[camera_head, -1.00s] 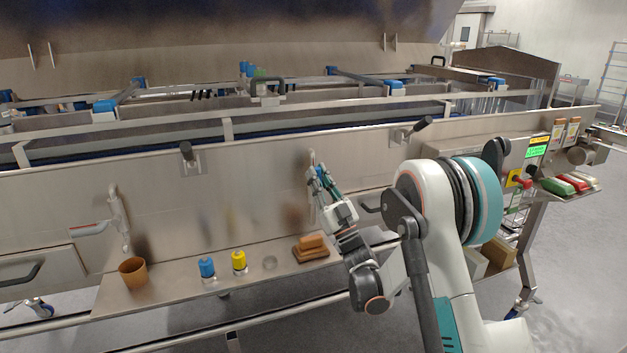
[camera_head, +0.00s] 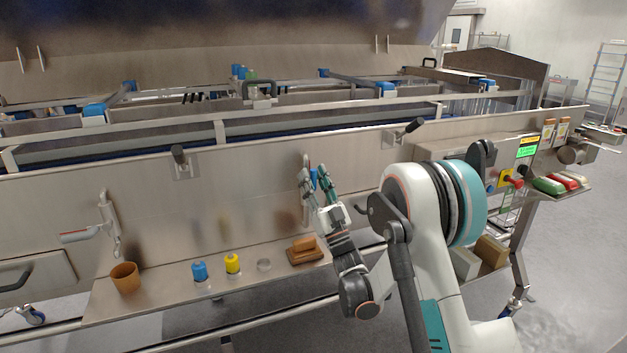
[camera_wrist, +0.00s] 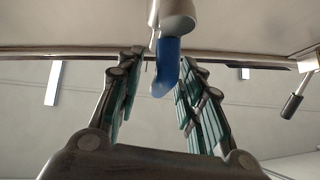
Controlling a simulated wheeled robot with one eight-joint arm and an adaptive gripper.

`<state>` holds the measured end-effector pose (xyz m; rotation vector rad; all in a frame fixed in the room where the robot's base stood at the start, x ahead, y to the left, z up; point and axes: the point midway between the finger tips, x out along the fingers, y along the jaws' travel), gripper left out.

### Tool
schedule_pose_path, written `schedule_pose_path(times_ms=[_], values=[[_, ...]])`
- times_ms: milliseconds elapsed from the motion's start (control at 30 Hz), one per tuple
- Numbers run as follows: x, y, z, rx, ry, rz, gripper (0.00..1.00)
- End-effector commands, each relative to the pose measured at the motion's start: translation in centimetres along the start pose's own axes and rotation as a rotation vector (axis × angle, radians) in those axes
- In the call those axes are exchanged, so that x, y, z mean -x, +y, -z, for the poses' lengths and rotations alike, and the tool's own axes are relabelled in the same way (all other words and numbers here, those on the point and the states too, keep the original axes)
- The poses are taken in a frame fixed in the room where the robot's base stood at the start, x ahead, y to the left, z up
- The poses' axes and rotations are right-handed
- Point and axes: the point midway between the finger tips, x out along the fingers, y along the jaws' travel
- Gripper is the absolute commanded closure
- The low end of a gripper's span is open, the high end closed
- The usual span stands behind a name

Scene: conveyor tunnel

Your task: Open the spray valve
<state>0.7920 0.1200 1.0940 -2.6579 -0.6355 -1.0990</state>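A valve with a pale metal body (camera_wrist: 176,18) and a blue lever (camera_wrist: 165,66) hangs at the top middle of the wrist view. In the head view, the blue lever (camera_head: 314,176) shows small on the steel front panel. I take it for the spray valve, though no label is readable. My gripper (camera_wrist: 152,82) is open, with one teal-padded finger on each side of the lever. A gap shows on the left; the right finger is close, and I cannot tell whether it touches. My gripper (camera_head: 313,183) also shows in the head view, partly hiding the fitting.
Below is a steel shelf (camera_head: 150,301) with an orange cup (camera_head: 125,277), blue bottle (camera_head: 199,271), yellow bottle (camera_head: 232,263) and brown blocks (camera_head: 305,250). Another wall fitting (camera_head: 108,222) is at left. Black-handled levers (camera_head: 181,158) (camera_head: 411,128) stick out along the panel. A control box (camera_head: 507,165) stands right.

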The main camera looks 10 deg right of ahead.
Motion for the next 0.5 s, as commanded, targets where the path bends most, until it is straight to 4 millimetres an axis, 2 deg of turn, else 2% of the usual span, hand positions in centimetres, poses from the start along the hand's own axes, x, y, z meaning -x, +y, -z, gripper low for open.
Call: schedule_pose_path(times_ms=[267,367,500], values=[[0.1,0.0,0.0,0.001,0.000,0.001,0.65],[0.9,0.0,0.0,0.001,0.000,0.000,0.65],[3.0,0.1,0.0,0.002,0.000,0.000,0.65]])
